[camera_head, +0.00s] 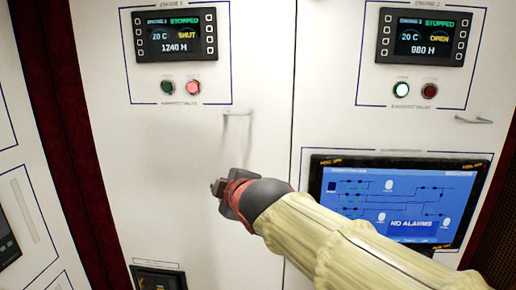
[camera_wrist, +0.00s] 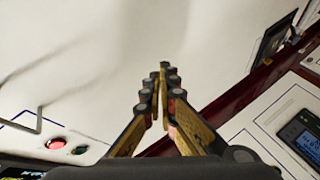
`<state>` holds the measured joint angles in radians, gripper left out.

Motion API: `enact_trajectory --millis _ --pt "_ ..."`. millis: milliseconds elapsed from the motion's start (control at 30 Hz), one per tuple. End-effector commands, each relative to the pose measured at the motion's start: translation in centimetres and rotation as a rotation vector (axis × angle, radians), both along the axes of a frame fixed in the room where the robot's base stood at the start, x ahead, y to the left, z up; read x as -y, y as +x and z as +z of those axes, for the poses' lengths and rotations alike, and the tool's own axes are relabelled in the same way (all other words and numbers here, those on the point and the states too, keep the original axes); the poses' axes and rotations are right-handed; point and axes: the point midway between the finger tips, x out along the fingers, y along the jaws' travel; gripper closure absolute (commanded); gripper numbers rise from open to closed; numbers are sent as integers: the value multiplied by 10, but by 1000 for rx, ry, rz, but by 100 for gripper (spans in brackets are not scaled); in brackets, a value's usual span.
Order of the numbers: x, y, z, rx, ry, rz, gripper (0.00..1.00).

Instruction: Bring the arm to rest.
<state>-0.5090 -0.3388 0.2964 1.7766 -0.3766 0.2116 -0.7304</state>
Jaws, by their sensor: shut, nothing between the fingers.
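My gripper (camera_head: 218,188) is in front of the white cabinet door below the Engine 1 panel, with my arm reaching in from the lower right. In the wrist view my gripper (camera_wrist: 163,72) has its fingers together, with nothing between them. It is below and slightly left of the left door handle (camera_head: 238,114). I cannot tell whether the fingertips touch the door.
The Engine 1 display (camera_head: 175,34) reads SHUT, above a dark green button (camera_head: 167,88) and a lit red button (camera_head: 194,88). A monitor (camera_head: 400,203) reads NO ALARMS, right of my arm.

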Motion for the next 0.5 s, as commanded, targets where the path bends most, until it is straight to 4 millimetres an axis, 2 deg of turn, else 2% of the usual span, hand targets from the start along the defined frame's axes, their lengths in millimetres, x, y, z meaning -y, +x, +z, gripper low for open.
enact_trajectory --millis 33,100,267,367,500 --pt "20 -11 -29 -92 47 -66 100" --pt "48 -28 -66 -223 115 -166 100" --pt "109 -79 -146 -482 263 -409 100" --pt "146 -117 -192 -618 348 -566 100" --pt "191 -178 -255 -780 461 -785 100"
